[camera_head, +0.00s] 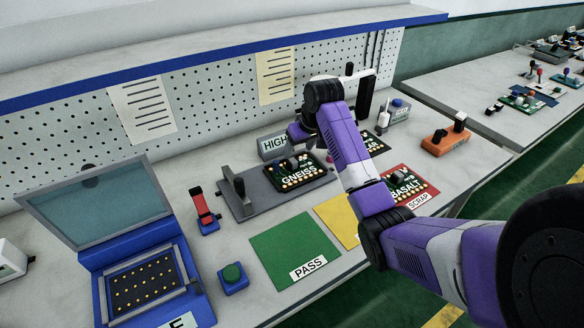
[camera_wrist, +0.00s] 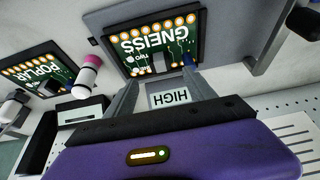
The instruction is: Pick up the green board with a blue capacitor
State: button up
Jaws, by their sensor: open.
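The green GNEISS board (camera_head: 297,173) sits on a grey fixture plate (camera_head: 240,207) in the middle of the bench. In the wrist view the GNEISS board (camera_wrist: 150,42) is upside down, with a small dark-blue cylindrical part (camera_wrist: 187,59) near one edge. A POPLAR board (camera_wrist: 35,68) lies beside it, and a BASALT board (camera_head: 408,187) lies on the red SCRAP mat. My gripper (camera_wrist: 161,78) is open and empty, its fingers spread beside the near edge of the GNEISS board. My arm hides part of the POPLAR board in the head view.
A dark upright handle (camera_head: 238,184) stands on the fixture. A HIGH sign (camera_head: 274,143) stands behind the board. A green PASS mat (camera_head: 293,248) is clear in front; a yellow mat (camera_head: 340,222) is partly hidden by my arm. A blue tester (camera_head: 140,270) stands left.

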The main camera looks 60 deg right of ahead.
aim_at(295, 163)
jog(key=shift+s+a+f, duration=0.1)
jog(key=shift+s+f, duration=0.05)
jog(key=shift+f, duration=0.45)
jog(key=shift+p+x, duration=0.35)
jog(key=shift+x, duration=3.1)
grip_shut()
